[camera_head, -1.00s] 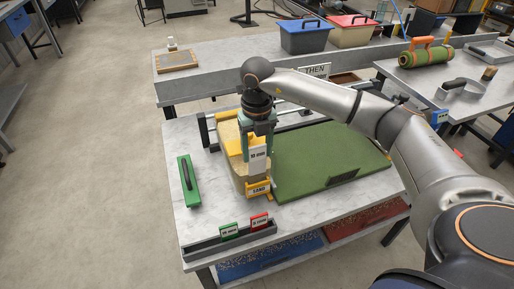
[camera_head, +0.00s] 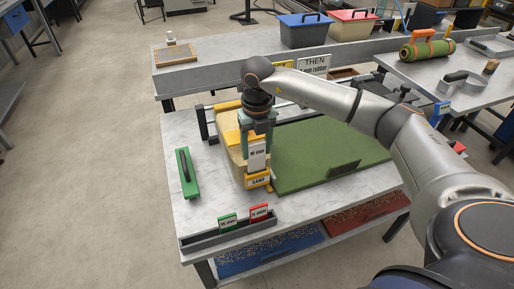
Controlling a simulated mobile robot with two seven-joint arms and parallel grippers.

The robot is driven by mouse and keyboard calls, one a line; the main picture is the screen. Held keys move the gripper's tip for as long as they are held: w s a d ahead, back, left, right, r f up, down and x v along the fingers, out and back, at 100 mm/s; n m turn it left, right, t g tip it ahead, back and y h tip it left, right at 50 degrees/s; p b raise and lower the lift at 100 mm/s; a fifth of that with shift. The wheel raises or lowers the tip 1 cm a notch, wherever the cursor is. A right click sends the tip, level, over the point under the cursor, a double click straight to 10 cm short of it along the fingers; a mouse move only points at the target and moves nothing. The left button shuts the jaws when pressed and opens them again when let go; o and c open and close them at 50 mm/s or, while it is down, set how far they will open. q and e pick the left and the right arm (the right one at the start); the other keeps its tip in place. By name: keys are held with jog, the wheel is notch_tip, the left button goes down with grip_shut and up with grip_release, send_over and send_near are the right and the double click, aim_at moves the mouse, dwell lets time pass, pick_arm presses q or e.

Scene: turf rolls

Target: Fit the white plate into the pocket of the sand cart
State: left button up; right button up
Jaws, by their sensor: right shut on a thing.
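The white plate (camera_head: 257,158) with dark lettering hangs upright in my right gripper (camera_head: 257,142), which is shut on it. The sand cart (camera_head: 230,140), a pale sand-filled body with yellow parts, stands on the grey table beneath and left of the gripper. Its yellow front (camera_head: 258,181) reads SAND, just below the plate's lower edge. I cannot tell whether the plate is inside the pocket or still above it; the pocket's opening is hidden behind the plate. My left gripper is not in view.
Green turf (camera_head: 325,157) lies right of the cart. A green tool (camera_head: 187,173) lies left. A dark rack (camera_head: 230,237) at the front edge holds a green plate (camera_head: 228,221) and a red plate (camera_head: 259,212). A THEN sign (camera_head: 313,64) stands behind my arm.

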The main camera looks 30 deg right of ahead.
jog(key=shift+s+a+f, duration=0.1)
jog(key=shift+s+f, duration=0.05)
jog(key=shift+f, duration=0.3)
jog(key=shift+s+a+f, duration=0.1)
jog(key=shift+s+f, duration=0.05)
jog(key=shift+f, duration=0.3)
jog(key=o, duration=1.3)
jog(key=shift+o, duration=0.7)
notch_tip(320, 180, up, 14)
jog(key=shift+w+r+b, duration=0.15)
jog(key=shift+b, duration=0.2)
